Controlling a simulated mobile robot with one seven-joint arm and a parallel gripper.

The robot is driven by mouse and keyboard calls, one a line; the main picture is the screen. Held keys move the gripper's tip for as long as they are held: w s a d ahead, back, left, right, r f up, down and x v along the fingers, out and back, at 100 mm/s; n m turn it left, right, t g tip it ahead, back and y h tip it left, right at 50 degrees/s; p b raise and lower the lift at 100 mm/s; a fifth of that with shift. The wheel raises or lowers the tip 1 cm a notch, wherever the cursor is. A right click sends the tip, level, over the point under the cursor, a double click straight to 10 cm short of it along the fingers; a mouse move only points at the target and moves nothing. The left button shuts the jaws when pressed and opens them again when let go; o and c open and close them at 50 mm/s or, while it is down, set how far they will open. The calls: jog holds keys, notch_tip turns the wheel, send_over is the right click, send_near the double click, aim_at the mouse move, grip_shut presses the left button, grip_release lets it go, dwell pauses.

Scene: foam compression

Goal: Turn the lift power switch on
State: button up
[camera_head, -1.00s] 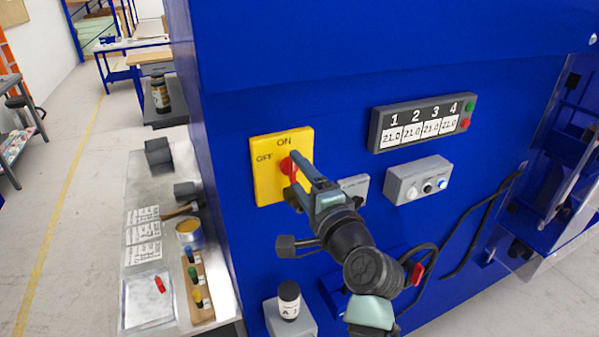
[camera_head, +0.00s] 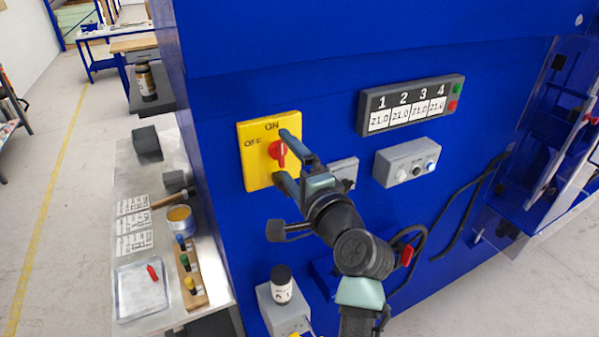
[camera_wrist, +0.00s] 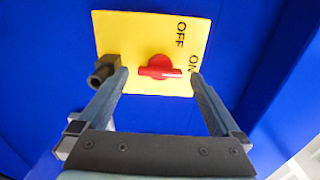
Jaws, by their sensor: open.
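The lift power switch is a yellow plate (camera_head: 254,171) on the blue machine's face, with a red rotary knob (camera_head: 277,152). ON is printed above the knob and OFF to its left. The knob's handle stands upright, in line with ON. In the wrist view the red knob (camera_wrist: 158,68) lies level on the yellow plate (camera_wrist: 135,32), one end towards ON at the right. My gripper (camera_head: 284,156) is open, one finger above and one below the knob. In the wrist view my gripper (camera_wrist: 159,73) shows clear gaps on both sides of the knob.
A grey display (camera_head: 410,104) reading 21.0 in several boxes and a grey button box (camera_head: 407,162) sit right of the switch. A metal bench (camera_head: 150,180) with tools runs along the left.

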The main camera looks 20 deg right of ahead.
jog(key=s+b, duration=0.4)
jog(key=s, duration=0.8)
jog(key=shift+s+d, duration=0.25)
jog(key=shift+s, duration=0.15)
jog(key=s+a+r+n+t+b, duration=0.1)
jog(key=a+r+n+t+b, duration=0.15)
jog(key=a+r+n, duration=0.7)
jog(key=s+a+r+n+t+b, duration=0.1)
jog(key=a+r+n+t, duration=0.4)
jog(key=r, duration=0.7)
jog(key=s+a+r+n+t, duration=0.2)
jog(key=s+a+r+n, duration=0.1)
jog(key=s+a+r, duration=0.2)
jog(key=shift+s+r+h, duration=0.3)
jog(key=shift+s+r, duration=0.15)
jog(key=shift+r, duration=0.1)
jog(key=shift+f, duration=0.1)
